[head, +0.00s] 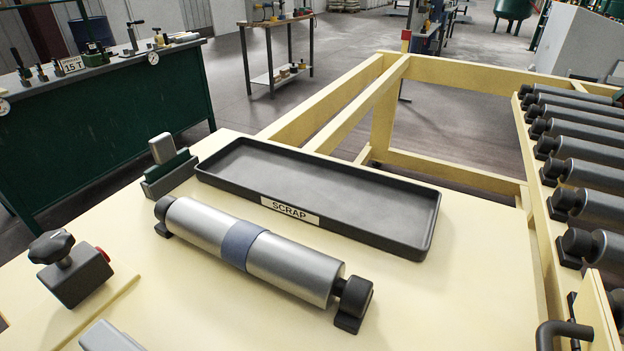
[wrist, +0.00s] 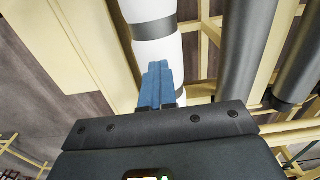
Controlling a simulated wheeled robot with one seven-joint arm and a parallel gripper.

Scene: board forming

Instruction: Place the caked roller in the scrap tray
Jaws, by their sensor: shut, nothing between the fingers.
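In the wrist view my gripper (wrist: 157,68) has its blue fingers pressed together, with nothing between them. Beyond the fingertips lies a white cylinder with grey bands (wrist: 150,12), parallel to dark grey rollers; it looks like the caked roller, partly hidden behind the fingers. I cannot tell how far the fingers are from it. In the head view the black scrap tray (head: 330,190), labelled SCRAP, lies empty on the cream tabletop. My gripper and the white cylinder are not visible there.
A grey roller with a blue band (head: 195,228) rests on two dark supports before the tray. A row of grey rollers (head: 590,173) sits in the yellow frame (head: 480,75) at right. A black knob (head: 52,247) and a green-grey block (head: 170,172) stand at left.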

